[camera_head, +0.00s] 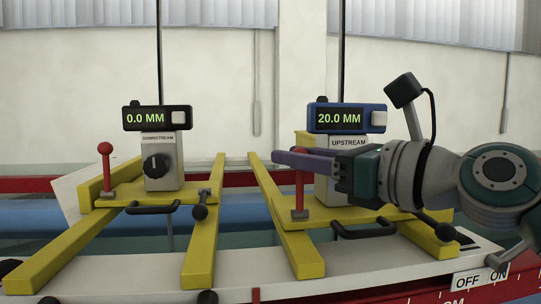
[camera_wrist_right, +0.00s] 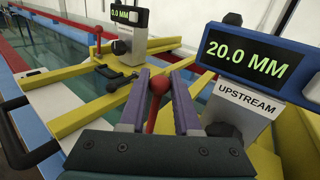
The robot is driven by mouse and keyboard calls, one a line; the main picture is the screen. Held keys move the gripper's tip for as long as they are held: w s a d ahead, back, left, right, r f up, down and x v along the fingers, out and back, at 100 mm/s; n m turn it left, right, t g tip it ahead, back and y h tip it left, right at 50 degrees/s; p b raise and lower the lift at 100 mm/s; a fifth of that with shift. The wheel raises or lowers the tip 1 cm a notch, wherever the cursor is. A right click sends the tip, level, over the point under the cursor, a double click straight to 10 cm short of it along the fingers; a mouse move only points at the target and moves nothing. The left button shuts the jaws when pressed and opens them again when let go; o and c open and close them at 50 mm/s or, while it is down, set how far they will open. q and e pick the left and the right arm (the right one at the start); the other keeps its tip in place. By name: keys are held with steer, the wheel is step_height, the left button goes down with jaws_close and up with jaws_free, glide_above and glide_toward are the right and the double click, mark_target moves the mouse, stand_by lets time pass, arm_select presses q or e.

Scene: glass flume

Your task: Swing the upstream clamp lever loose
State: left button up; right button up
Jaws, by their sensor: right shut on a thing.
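The upstream clamp lever (camera_head: 299,197) is a red upright rod on the yellow upstream carriage (camera_head: 345,215). In the head view its top is hidden by my right gripper (camera_head: 290,157). In the right wrist view the lever's red ball knob (camera_wrist_right: 158,83) shows between the purple fingers of the right gripper (camera_wrist_right: 160,76), which is shut on it. The upstream gauge (camera_head: 346,118) is blue and reads 20.0 MM above a post labelled UPSTREAM. My left gripper is not in view.
The downstream carriage stands left, with its own upright red lever (camera_head: 106,160) and a black gauge (camera_head: 157,118) reading 0.0 MM. Black handles (camera_head: 152,208) stick out at the carriage fronts. An OFF/ON switch (camera_head: 490,270) is at the front right. A wall is behind.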

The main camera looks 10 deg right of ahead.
jaws_close()
stand_by(0.9)
